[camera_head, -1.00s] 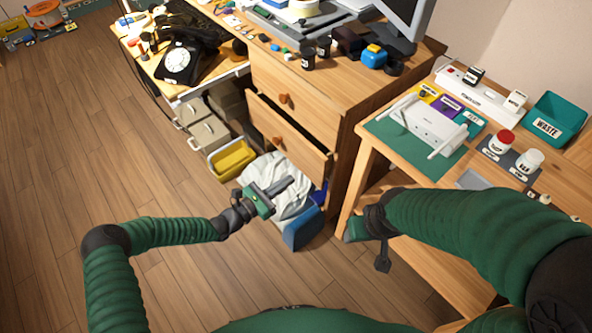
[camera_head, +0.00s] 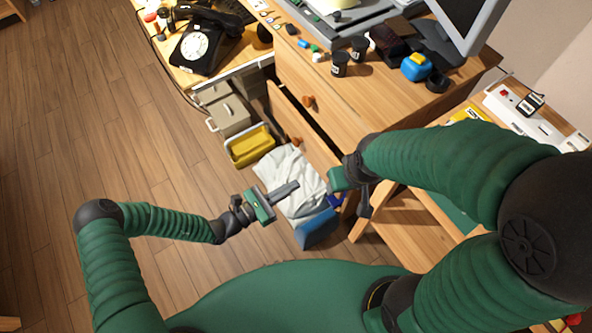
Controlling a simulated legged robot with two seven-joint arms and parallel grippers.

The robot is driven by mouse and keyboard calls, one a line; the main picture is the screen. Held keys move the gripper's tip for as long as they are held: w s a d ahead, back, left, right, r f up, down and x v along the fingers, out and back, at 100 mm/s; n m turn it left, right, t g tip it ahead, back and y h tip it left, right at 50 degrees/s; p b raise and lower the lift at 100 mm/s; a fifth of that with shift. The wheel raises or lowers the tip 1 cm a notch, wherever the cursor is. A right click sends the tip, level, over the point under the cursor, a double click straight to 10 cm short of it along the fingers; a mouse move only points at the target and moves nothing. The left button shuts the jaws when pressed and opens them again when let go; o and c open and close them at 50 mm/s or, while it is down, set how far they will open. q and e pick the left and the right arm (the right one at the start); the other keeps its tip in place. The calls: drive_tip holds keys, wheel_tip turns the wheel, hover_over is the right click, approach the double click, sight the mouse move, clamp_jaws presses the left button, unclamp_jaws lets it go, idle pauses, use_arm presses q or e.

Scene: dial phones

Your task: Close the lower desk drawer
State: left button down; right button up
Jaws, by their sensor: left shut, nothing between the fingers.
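The lower desk drawer (camera_head: 291,127) stands pulled out from the wooden desk, with a dark gap behind its front and a round knob (camera_head: 296,140) on it. The upper drawer (camera_head: 330,108) above it looks shut. My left gripper (camera_head: 289,188) is shut and empty, in front of the drawer and over a white cloth-like bag. My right gripper (camera_head: 357,195) is at the right end of the drawer front, partly overlapping it in the picture. I cannot tell whether it touches the drawer, and its finger opening is hard to make out.
The white bag (camera_head: 290,170) and a blue bin (camera_head: 317,230) stand on the floor below the drawer. A wooden side table (camera_head: 404,218) is close on the right. The floor at left is clear.

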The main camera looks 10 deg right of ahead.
sight(332, 163)
use_arm(q)
drive_tip(key=b+x, duration=0.1)
drive_tip(key=x, duration=0.2)
drive_tip(key=b+x, duration=0.1)
drive_tip(key=x, duration=0.3)
drive_tip(key=b+x, duration=0.1)
drive_tip(key=x, duration=0.3)
drive_tip(key=shift+d+f, duration=0.2)
drive_tip(key=shift+f, duration=0.15)
drive_tip(key=shift+w+d+b, duration=0.1)
drive_tip(key=shift+d+b, duration=0.2)
drive_tip(key=shift+w+r, duration=0.1)
drive_tip(key=shift+r, duration=0.1)
use_arm(e)
drive_tip(key=x, duration=0.2)
drive_tip(key=s+x, duration=0.1)
drive_tip(key=x, duration=0.1)
drive_tip(key=shift+w+a+f, duration=0.1)
drive_tip(key=shift+a, duration=0.05)
use_arm(q)
drive_tip(key=shift+d, duration=0.15)
